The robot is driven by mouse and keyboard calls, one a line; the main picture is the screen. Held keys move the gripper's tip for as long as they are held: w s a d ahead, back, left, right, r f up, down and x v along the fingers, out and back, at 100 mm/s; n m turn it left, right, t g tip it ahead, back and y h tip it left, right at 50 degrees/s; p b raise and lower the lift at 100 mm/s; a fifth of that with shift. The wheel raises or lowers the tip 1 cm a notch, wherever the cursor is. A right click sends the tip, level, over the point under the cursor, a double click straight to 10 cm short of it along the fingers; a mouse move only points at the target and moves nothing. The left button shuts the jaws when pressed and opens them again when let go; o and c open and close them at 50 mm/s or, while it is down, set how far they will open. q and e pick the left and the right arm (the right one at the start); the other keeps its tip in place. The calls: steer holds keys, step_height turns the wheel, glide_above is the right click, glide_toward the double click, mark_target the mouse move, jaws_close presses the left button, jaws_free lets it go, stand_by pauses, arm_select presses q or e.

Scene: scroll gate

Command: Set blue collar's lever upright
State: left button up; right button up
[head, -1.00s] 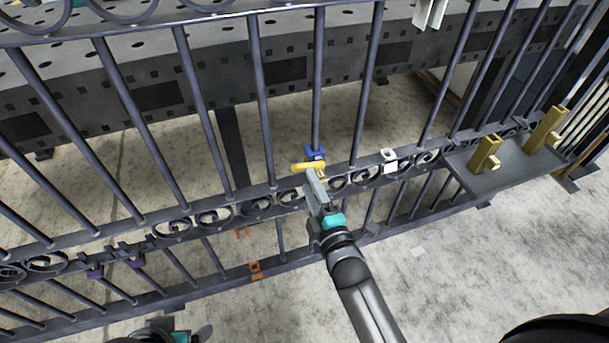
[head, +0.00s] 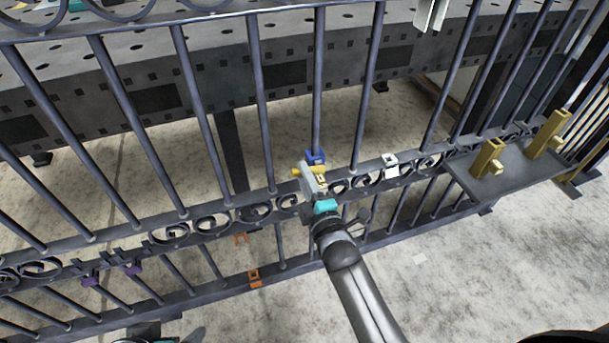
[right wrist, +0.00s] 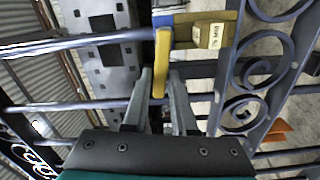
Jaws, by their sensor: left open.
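The blue collar (head: 315,156) sits on an upright gate bar just above the scroll rail; it also shows at the top of the right wrist view (right wrist: 190,17). Its yellow lever (right wrist: 162,60) sticks out sideways to the left in the head view, partly hidden by my right gripper (head: 311,180). In the right wrist view the two fingers of my right gripper (right wrist: 161,90) stand on either side of the lever, close to it; whether they press on it I cannot tell. A yellow labelled block (right wrist: 212,35) is beside the collar. My left gripper (head: 185,339) barely shows at the bottom edge.
The dark gate's bars and scroll rail (head: 210,224) span the view. A white collar (head: 390,165) is to the right, with a grey shelf (head: 500,178) bearing yellow posts beyond. Orange (head: 254,278) and purple (head: 132,268) pieces are lower left. A perforated table stands behind.

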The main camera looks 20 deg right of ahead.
jaws_close()
stand_by(1.0)
